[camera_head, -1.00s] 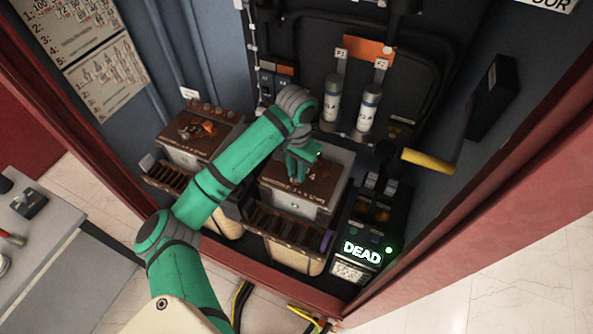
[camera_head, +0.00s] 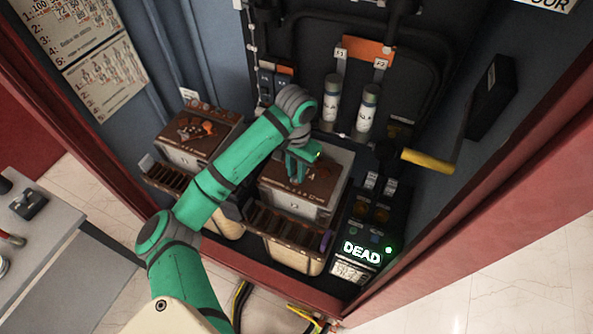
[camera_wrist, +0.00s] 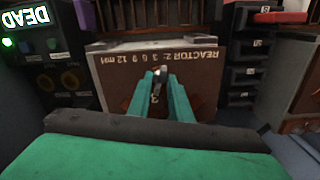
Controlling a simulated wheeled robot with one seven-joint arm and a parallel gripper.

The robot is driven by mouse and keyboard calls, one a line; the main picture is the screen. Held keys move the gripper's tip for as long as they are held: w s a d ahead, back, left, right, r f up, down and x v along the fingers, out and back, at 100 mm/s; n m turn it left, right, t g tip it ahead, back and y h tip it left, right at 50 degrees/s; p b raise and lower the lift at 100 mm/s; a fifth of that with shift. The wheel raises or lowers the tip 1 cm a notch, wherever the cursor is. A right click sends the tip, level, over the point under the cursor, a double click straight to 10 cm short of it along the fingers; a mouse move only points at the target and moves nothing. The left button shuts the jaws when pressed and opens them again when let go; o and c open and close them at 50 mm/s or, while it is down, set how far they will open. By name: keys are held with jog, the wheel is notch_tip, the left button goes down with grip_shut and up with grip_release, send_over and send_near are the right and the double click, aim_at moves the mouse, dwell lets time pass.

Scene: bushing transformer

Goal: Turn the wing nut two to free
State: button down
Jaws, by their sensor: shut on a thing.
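The reactor box with a brown top panel (camera_head: 325,184) stands in the cabinet right of my arm. In the wrist view its panel (camera_wrist: 203,84) carries the upside-down lettering "REACTOR 2" with a row of numbers. My gripper (camera_head: 297,172) points down over this panel. In the wrist view the two green fingers of my gripper (camera_wrist: 161,92) are shut on a small grey metal wing nut (camera_wrist: 161,72), which stands up between their tips. Most of the wing nut is hidden by the fingers. In the head view the gripper hides it.
A second reactor box (camera_head: 213,146) with an orange part on top stands at the left. A tester reading "DEAD" (camera_head: 362,252) is at the right, below a lever with a yellow handle (camera_head: 428,160). Two fuses (camera_head: 367,110) stand behind. A grey table (camera_head: 45,225) is outside at left.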

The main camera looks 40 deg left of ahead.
aim_at(296, 174)
dwell(0.3)
jog(key=c, duration=1.9)
grip_release()
notch_tip(296, 174, up, 11)
jog(key=shift+f, duration=0.1)
